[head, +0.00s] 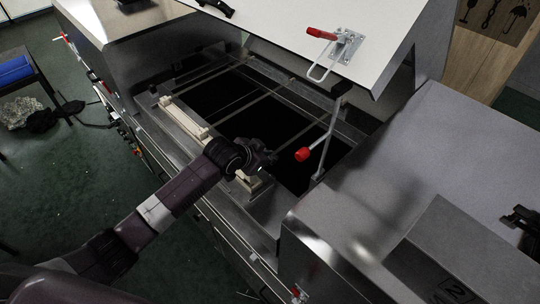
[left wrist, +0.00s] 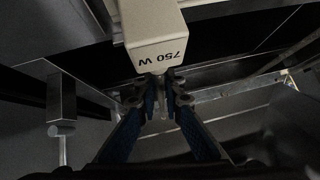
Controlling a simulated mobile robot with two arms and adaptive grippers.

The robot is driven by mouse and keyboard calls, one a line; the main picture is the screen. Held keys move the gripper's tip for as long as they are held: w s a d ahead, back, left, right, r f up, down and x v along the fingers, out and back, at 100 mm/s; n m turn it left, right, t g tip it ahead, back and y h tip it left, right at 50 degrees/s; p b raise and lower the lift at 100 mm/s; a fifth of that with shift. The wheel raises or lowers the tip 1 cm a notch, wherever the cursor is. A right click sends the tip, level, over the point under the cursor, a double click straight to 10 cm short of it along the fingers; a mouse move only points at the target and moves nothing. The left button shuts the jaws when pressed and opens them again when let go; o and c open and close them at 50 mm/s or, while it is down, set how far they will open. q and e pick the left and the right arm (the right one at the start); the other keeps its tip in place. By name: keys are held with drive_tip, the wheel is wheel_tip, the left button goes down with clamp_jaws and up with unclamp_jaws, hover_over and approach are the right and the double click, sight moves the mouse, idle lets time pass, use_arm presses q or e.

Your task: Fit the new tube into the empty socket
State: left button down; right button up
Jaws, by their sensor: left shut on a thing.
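My left gripper (head: 264,160) is over the near-side edge of the dryer opening, in the lower middle of the head view. In the left wrist view its two blue fingers (left wrist: 164,88) come together at the end of a cream block (left wrist: 155,30) marked "750 W". They are shut on a thin grey piece at that end. Whether this piece belongs to the new tube is not clear. A long cream bar (head: 186,118) lies along the opening's left side, and more cream shows below my gripper (head: 249,182). I cannot make out the empty socket. My right gripper is not in view.
Thin bars cross the dark opening (head: 225,95). A lever with a red knob (head: 303,154) stands at its right side. The raised lid (head: 365,50) hangs above the back, and a metal housing (head: 400,180) stands at the right.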

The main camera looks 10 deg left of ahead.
use_arm(q)
drive_tip(key=shift+r+p, duration=0.1)
drive_tip(key=shift+p, duration=0.25)
idle(0.3)
idle(0.5)
idle(0.4)
drive_tip(key=shift+f+b, duration=0.55)
drive_tip(key=shift+f, duration=1.1)
drive_tip(key=c, duration=2)
unclamp_jaws()
drive_tip(key=shift+s, duration=0.1)
drive_tip(key=v, duration=1.2)
drive_tip(key=shift+f, duration=0.1)
